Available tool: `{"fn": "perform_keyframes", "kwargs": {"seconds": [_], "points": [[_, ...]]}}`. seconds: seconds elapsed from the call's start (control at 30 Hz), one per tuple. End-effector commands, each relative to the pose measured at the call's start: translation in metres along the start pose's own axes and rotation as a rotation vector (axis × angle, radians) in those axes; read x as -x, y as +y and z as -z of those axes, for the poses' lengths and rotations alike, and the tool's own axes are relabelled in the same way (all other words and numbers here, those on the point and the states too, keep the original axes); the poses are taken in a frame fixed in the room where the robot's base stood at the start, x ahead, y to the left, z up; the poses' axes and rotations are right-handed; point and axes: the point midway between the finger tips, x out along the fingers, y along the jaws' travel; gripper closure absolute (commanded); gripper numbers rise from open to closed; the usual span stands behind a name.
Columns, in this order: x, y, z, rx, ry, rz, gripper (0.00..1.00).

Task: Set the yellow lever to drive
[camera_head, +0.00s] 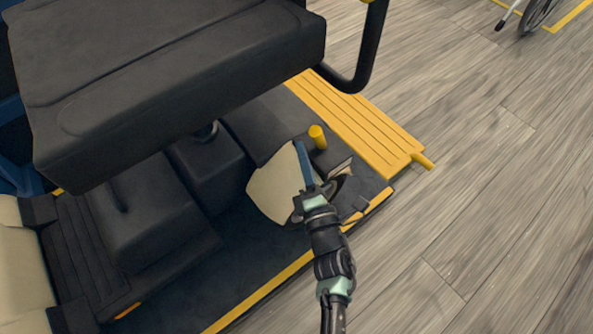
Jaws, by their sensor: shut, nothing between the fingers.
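A short, upright yellow post with a round top (317,136), which looks like the yellow lever, stands on the dark scooter deck under the seat. A second yellow stub (423,161) sticks out sideways at the end of the yellow ribbed strip, so I cannot be sure which is the lever. No drive marking is readable. My gripper (306,186) is shut and empty, just below the upright post in the picture, over a cream panel with a blue edge. I cannot tell whether it touches anything. My arm hides part of the deck.
The black seat (170,80) overhangs the deck at upper left. A curved black armrest tube (368,55) drops at its right. A yellow ribbed strip (355,118) edges the deck. Grey wood floor (480,210) lies clear on the right. A wheel (540,12) shows at top right.

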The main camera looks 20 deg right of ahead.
Motion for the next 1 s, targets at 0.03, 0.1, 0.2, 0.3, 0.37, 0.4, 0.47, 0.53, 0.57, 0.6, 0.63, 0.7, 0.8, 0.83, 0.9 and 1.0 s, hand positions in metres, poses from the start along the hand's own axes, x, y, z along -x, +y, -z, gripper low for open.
{"fn": "perform_keyframes", "kwargs": {"seconds": [0.03, 0.1, 0.2, 0.3, 0.37, 0.4, 0.47, 0.53, 0.57, 0.6, 0.63, 0.7, 0.8, 0.83, 0.9, 1.0], "points": [[-0.002, 0.0, -0.005, 0.001, -0.002, -0.001, 1.0], [-0.002, 0.0, -0.01, 0.0, -0.001, -0.001, 1.0], [-0.003, 0.0, -0.013, 0.0, -0.001, 0.0, 1.0], [-0.003, 0.0, -0.014, -0.001, 0.0, 0.0, 1.0], [-0.003, 0.0, -0.014, -0.001, 0.0, 0.0, 1.0], [-0.003, 0.0, -0.014, -0.001, 0.0, 0.0, 1.0], [-0.003, 0.0, -0.014, -0.001, 0.0, 0.0, 1.0], [-0.003, 0.0, -0.014, -0.001, 0.0, 0.0, 1.0], [-0.003, 0.0, -0.014, -0.002, 0.0, 0.0, 1.0], [-0.003, 0.0, -0.014, -0.003, 0.0, 0.001, 1.0], [-0.003, 0.001, -0.015, -0.005, 0.0, 0.002, 1.0], [-0.004, 0.002, -0.015, -0.014, 0.0, 0.007, 1.0], [-0.005, 0.005, -0.017, -0.038, 0.001, 0.018, 1.0], [-0.005, 0.005, -0.017, -0.044, 0.001, 0.021, 1.0], [-0.005, 0.004, -0.017, -0.052, 0.001, 0.024, 1.0], [-0.005, 0.004, -0.018, -0.064, 0.001, 0.031, 1.0]]}}
